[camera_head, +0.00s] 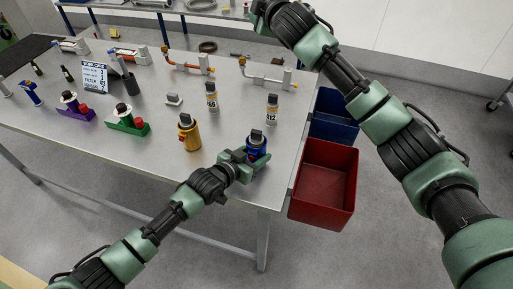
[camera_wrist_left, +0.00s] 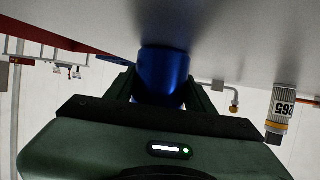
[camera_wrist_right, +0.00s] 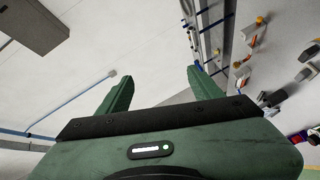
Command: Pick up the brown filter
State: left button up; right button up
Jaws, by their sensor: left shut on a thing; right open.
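A brown-gold filter (camera_head: 188,138) with a dark top stands upright on the metal table, left of a blue filter (camera_head: 257,143). My left gripper (camera_head: 244,158) is at the blue filter near the table's front right corner. In the left wrist view its fingers are shut around the blue filter (camera_wrist_left: 164,75), which appears to touch the table. The brown filter is apart from both grippers. My right gripper (camera_wrist_right: 160,88) is open and empty in the right wrist view, raised high; its fingers are not clear in the head view.
Two labelled bottles (camera_head: 211,97) (camera_head: 272,109) stand behind the filters. A red bin (camera_head: 323,178) and a blue bin (camera_head: 334,127) sit off the table's right edge. Purple and green holders (camera_head: 128,123), a work card (camera_head: 95,77) and pipe fixtures occupy the left and back.

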notch_tip(320, 180, down, 8)
jog(key=s+d+m+g+h, duration=0.1)
jog(key=s+d+m+g, duration=0.1)
jog(key=s+m+g, duration=0.15)
jog(key=g, duration=1.1)
send_near(257, 131)
jog(key=shift+x, duration=5.2)
jog(key=shift+y, duration=0.3)
grip_shut()
